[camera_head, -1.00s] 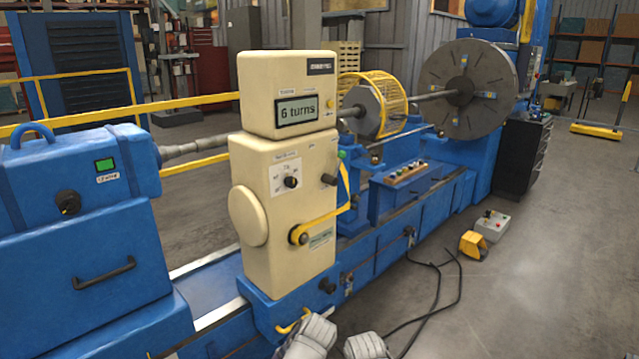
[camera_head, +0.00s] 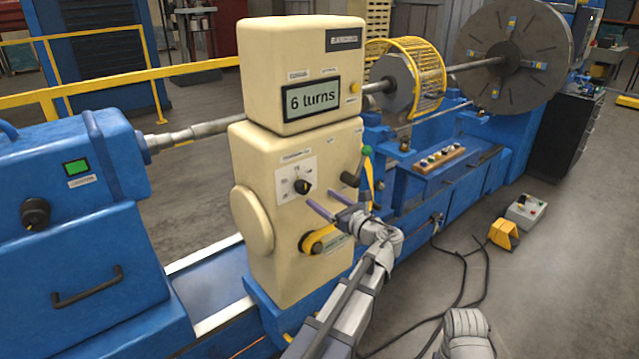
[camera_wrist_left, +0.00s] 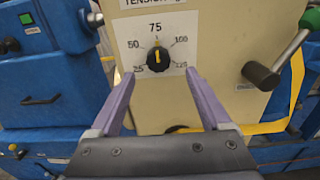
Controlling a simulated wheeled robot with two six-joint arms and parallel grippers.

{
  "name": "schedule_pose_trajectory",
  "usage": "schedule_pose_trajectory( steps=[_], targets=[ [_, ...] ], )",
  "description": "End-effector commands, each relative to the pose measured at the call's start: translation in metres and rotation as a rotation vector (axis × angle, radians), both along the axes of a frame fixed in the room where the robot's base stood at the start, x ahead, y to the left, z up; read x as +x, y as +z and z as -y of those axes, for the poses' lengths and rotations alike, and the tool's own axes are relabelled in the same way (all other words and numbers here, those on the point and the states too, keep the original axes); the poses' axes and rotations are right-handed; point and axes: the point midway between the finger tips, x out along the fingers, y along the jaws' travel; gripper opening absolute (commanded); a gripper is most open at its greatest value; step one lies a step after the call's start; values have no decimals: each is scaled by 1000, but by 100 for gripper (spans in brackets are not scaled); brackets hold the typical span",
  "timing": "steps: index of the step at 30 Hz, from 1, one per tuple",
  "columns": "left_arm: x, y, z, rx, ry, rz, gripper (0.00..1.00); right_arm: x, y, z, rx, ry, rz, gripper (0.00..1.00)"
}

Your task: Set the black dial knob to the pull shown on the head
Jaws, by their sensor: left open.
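The black dial knob (camera_head: 301,186) sits on a white scale plate on the front of the cream housing (camera_head: 262,220). In the left wrist view the knob (camera_wrist_left: 158,59) has a yellow mark pointing up, about at 75, on a scale from 25 to 125. The head's display (camera_head: 312,99) reads "6 turns", with no pull figure legible. My left gripper (camera_head: 320,197) is open, its two purple-grey fingers pointing at the panel. In the left wrist view its fingers (camera_wrist_left: 158,76) are spread either side of and just below the knob, apart from it.
A black lever with a green end (camera_head: 357,166) juts out right of the dial. The blue machine bed (camera_head: 430,200) runs back right. Cables and a yellow pedal (camera_head: 503,234) lie on the floor.

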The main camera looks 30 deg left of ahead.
Motion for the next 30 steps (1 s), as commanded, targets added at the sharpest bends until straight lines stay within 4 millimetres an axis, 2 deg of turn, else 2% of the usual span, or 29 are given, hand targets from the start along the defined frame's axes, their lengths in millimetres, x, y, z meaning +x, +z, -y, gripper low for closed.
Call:
schedule_pose_trajectory(
  steps=[5, 12, 16, 21, 30],
  targets=[
    [6, -1, -15, -3, 4, 2, 81, 0, 0, 0, 0, 0, 0, 50],
    [21, -1, -50, -4, 4, 3, 81, 0, 0, 0, 0, 0, 0, 50],
    [26, -1, -63, -5, 3, 3, 81, 0, 0, 0, 0, 0, 0, 50],
    [29, -1, -71, -5, 1, 3, 81, 0, 0, 0, 0, 0, 0, 50],
    [29, -1, -72, -5, 1, 3, 79, 0, 0, 0, 0, 0, 0, 50]
  ],
)
